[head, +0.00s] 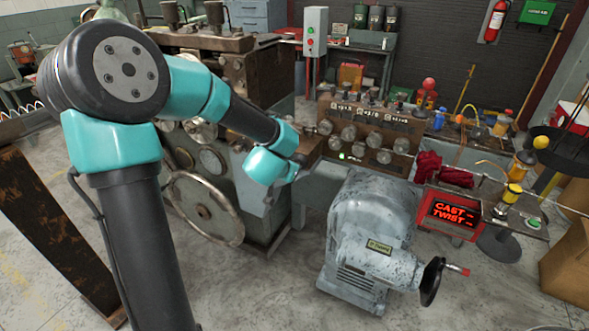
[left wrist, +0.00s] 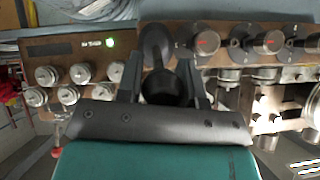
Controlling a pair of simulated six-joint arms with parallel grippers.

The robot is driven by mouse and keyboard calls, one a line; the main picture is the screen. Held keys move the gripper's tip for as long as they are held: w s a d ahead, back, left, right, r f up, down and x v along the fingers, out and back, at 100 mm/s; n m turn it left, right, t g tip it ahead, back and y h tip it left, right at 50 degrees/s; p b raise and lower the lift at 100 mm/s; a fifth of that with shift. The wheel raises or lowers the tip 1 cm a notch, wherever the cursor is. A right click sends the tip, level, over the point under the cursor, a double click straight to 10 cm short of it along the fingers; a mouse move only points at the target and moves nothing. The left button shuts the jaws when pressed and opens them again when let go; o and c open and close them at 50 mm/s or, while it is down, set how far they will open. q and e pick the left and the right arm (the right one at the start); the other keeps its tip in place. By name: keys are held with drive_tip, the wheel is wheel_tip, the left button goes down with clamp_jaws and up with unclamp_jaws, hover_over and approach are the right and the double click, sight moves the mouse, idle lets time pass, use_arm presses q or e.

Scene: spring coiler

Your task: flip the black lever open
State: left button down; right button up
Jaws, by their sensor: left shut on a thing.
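The black lever (left wrist: 156,45) stands in the middle of the left wrist view, against the brown front of the machine. It has a rounded end and a dark round part lower down. My left gripper (left wrist: 161,72) is shut on it, with one finger on each side. In the head view my left gripper (head: 300,159) is small and reaches the machine beside the knob panel. The lever cannot be made out there. My right gripper is not in view.
A brown panel (head: 365,115) with several knobs and a green light stands just right of my gripper. A grey motor housing (head: 365,230) with a hand crank (head: 432,282) stands in front. A large handwheel (head: 203,208) is below my arm. A red-lettered display (head: 454,213) is at right.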

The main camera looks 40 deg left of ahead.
use_arm(q)
drive_tip(key=shift+r, duration=0.1)
idle(0.4)
drive_tip(key=c, duration=0.8)
unclamp_jaws()
drive_tip(key=shift+c, duration=0.2)
